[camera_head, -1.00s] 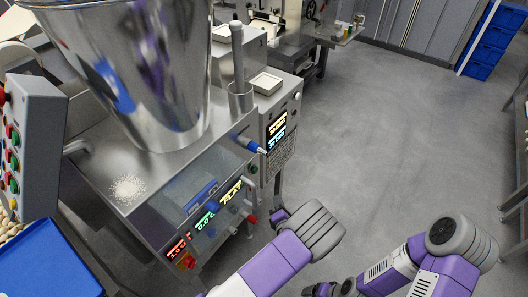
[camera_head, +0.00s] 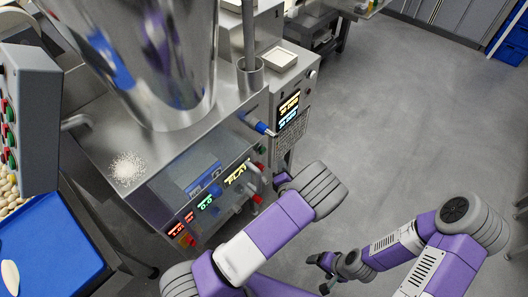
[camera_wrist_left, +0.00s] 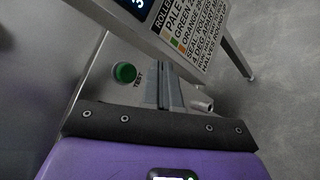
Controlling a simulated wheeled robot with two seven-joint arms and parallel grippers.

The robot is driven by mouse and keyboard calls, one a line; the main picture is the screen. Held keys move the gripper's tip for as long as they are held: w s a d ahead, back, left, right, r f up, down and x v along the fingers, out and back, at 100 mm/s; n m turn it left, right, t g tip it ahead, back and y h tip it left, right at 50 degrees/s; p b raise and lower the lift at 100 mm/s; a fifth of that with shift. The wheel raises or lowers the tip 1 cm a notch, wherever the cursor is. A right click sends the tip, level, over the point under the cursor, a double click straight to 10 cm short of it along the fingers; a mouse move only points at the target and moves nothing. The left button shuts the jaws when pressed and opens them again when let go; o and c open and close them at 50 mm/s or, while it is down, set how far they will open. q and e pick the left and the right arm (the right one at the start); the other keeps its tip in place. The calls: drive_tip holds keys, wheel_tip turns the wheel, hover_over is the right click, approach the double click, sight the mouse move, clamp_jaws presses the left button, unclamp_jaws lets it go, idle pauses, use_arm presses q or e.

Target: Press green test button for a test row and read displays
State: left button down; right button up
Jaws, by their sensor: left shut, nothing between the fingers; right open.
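The green test button (camera_wrist_left: 125,72), marked TEST, is on the metal machine face in the left wrist view. My left gripper (camera_wrist_left: 167,92) is shut and empty, its fingertips just right of the button in that picture; I cannot tell any contact. In the head view my left gripper (camera_head: 281,178) is at the machine's right front, its tips hard to make out. A red display (camera_head: 180,226), a green display (camera_head: 207,202) and a yellow display (camera_head: 236,173) glow on the front, too small to read surely. My right gripper (camera_head: 320,272) is open and empty over the floor.
A side panel has an orange display (camera_head: 289,103) and a blue display (camera_head: 287,120); a printed roller label (camera_wrist_left: 190,30) shows in the wrist view. A steel hopper (camera_head: 145,60), a button box (camera_head: 30,110) and a blue tray (camera_head: 50,245) are at left.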

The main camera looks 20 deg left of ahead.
use_arm(q)
drive_tip(key=shift+w+a, duration=0.35)
drive_tip(key=shift+a, duration=0.5)
drive_tip(key=shift+w+a, duration=0.3)
drive_tip(key=shift+a, duration=0.5)
drive_tip(key=shift+w+a, duration=0.35)
drive_tip(key=shift+a, duration=0.5)
drive_tip(key=shift+a, duration=0.1)
drive_tip(key=shift+w+a, duration=0.15)
drive_tip(key=shift+a, duration=0.15)
drive_tip(key=shift+w+a, duration=0.1)
drive_tip(key=shift+a, duration=0.3)
idle(0.6)
drive_tip(key=shift+d, duration=0.1)
drive_tip(key=shift+s+d+p, duration=0.3)
drive_tip(key=shift+d+p, duration=0.15)
drive_tip(key=shift+d, duration=0.25)
drive_tip(key=shift+d, duration=0.1)
drive_tip(key=shift+s+d, duration=0.3)
drive_tip(key=shift+d, duration=0.45)
drive_tip(key=shift+s+d, duration=0.25)
drive_tip(key=shift+d, duration=0.5)
drive_tip(key=shift+s+d, duration=0.3)
drive_tip(key=shift+d, duration=0.45)
